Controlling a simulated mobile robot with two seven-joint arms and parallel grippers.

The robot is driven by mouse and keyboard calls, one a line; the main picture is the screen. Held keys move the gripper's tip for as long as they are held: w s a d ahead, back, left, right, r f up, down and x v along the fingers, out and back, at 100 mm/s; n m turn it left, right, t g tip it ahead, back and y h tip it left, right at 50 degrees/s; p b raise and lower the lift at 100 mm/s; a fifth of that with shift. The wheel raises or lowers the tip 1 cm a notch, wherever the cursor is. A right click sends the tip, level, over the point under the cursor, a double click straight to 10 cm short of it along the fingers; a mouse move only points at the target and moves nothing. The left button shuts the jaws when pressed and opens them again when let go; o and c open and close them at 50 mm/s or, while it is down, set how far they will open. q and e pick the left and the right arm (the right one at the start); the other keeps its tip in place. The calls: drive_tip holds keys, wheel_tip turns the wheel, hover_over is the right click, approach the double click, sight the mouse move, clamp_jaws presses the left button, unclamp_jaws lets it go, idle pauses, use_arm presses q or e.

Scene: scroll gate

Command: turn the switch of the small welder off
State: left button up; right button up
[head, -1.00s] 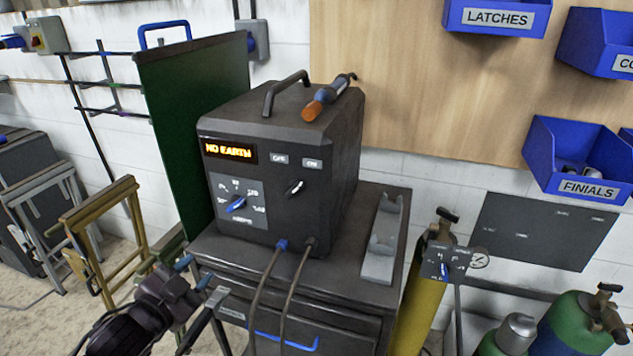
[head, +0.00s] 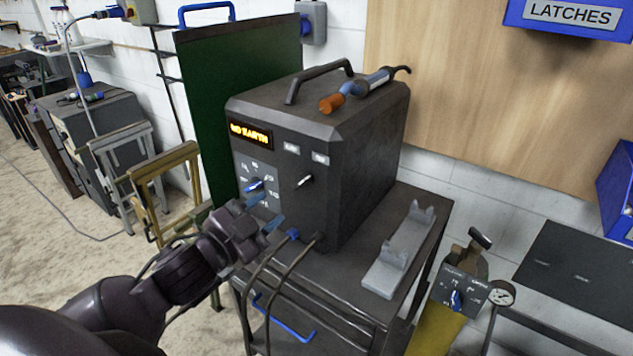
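The small welder (head: 350,150) is a dark box with a top handle, standing on a dark cart. Its lit orange display (head: 251,134) reads NO EARTH. The black on/off switch (head: 304,181) is on the front, below an OFF label (head: 291,148) and an ON label (head: 320,158). Its pale pointer tilts up and right, toward ON. A blue dial knob (head: 254,186) sits to its left. My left gripper (head: 265,212) is in front of the welder's lower front, left of and below the switch. Its blue fingertips are apart with nothing between them. My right gripper is not in view.
Two cables (head: 268,262) hang from the welder's lower front, close to my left gripper. A torch (head: 355,90) lies on top of the welder. A grey holder (head: 398,258) is on the cart at right. A green screen (head: 212,105) stands behind left.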

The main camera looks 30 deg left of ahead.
sight(300, 183)
use_arm(q)
drive_tip(key=w, duration=0.3)
drive_tip(key=w+p, duration=0.1)
drive_tip(key=w, duration=0.6)
drive_tip(key=shift+w+d+p, duration=0.3)
drive_tip(key=shift+p, duration=0.05)
clamp_jaws()
